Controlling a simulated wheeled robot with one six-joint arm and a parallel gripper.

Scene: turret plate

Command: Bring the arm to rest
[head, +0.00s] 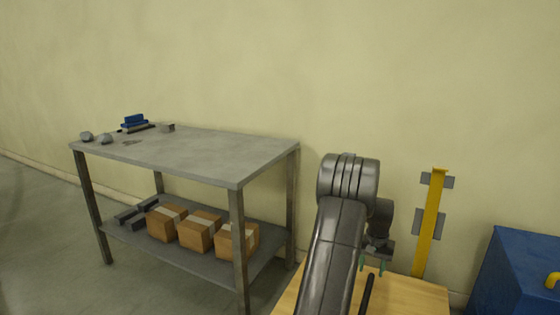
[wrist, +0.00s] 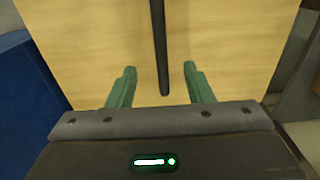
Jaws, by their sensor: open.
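My gripper (head: 372,268) hangs at the end of my folded arm, pointing down over a light wooden surface (head: 418,296) at the lower right of the head view. In the wrist view my gripper (wrist: 160,85) shows two green fingers set well apart. A thin black bar (wrist: 160,50) on the wooden surface (wrist: 90,45) shows between and beyond the fingers, and nothing is held. The black bar also shows in the head view (head: 367,292), beside my arm. I cannot tell how far the fingertips are above the wood.
A grey workbench (head: 205,150) stands left, with a blue item (head: 134,121) and small grey parts on top. Its lower shelf holds cardboard boxes (head: 200,232). A yellow post (head: 430,225) stands right of my arm. A blue box (head: 520,275) is at far right.

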